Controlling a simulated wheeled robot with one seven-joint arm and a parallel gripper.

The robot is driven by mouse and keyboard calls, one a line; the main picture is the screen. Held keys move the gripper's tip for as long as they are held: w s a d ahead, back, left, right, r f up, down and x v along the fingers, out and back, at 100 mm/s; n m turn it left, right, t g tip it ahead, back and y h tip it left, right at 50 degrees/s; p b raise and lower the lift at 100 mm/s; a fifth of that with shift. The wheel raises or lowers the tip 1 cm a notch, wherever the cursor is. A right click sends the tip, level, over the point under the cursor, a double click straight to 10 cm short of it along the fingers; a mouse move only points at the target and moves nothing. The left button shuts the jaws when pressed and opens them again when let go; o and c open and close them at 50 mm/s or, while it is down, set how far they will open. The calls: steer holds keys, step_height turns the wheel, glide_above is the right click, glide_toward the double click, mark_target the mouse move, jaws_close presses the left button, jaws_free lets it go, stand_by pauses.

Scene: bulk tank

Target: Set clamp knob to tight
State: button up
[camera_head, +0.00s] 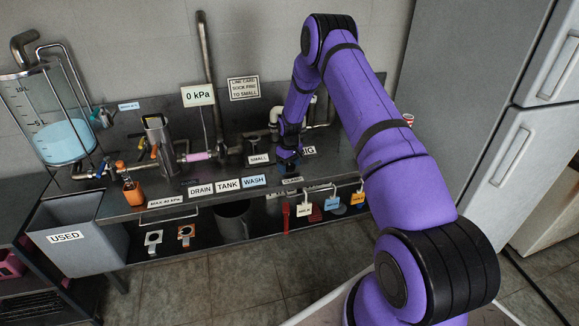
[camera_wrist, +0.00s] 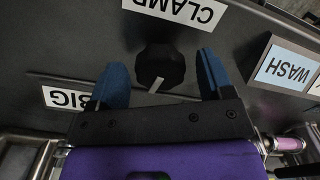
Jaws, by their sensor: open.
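The clamp knob (camera_wrist: 160,66) is a black lobed knob with a pale pointer mark, seen in the wrist view below the upside-down CLAMP label (camera_wrist: 175,10). Its pointer slants toward the lower left of that view. My gripper (camera_wrist: 158,82) has blue fingers, one on each side of the knob, with a gap between each finger and the knob. It is open and holds nothing. In the head view my gripper (camera_head: 288,163) is at the counter front by the CLAMP label, and my arm hides the knob there.
A BIG label (camera_wrist: 66,98) and a WASH label (camera_wrist: 287,70) flank the knob. A gauge sign reads 0 kPa (camera_head: 198,95). Colored tags (camera_head: 331,203) hang below the counter front. A liquid tank (camera_head: 58,130) and a USED bin (camera_head: 75,238) stand at left.

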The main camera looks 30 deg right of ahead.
step_height(320, 180, up, 10)
steer(key=shift+r, duration=0.2)
stand_by(0.6)
step_height(320, 180, up, 20)
steer(key=t, duration=0.1)
glide_above(290, 165)
steer(key=s+a, duration=0.6)
steer(key=s+a+r+t, duration=0.2)
steer(key=s+a+r, duration=0.3)
steer(key=s+r, duration=0.55)
steer(key=s+a+r, duration=0.2)
steer(key=s, duration=0.7)
steer(key=s+a+r+m+t, duration=0.1)
steer(key=s+a+r, duration=0.2)
steer(key=s, duration=0.7)
steer(key=s+a+r+m+t, duration=0.1)
steer(key=s+a+r, duration=0.1)
steer(key=s, duration=0.7)
steer(key=shift+s+a+r, duration=0.25)
steer(key=shift+a+r, duration=0.1)
steer(key=shift+r, duration=0.35)
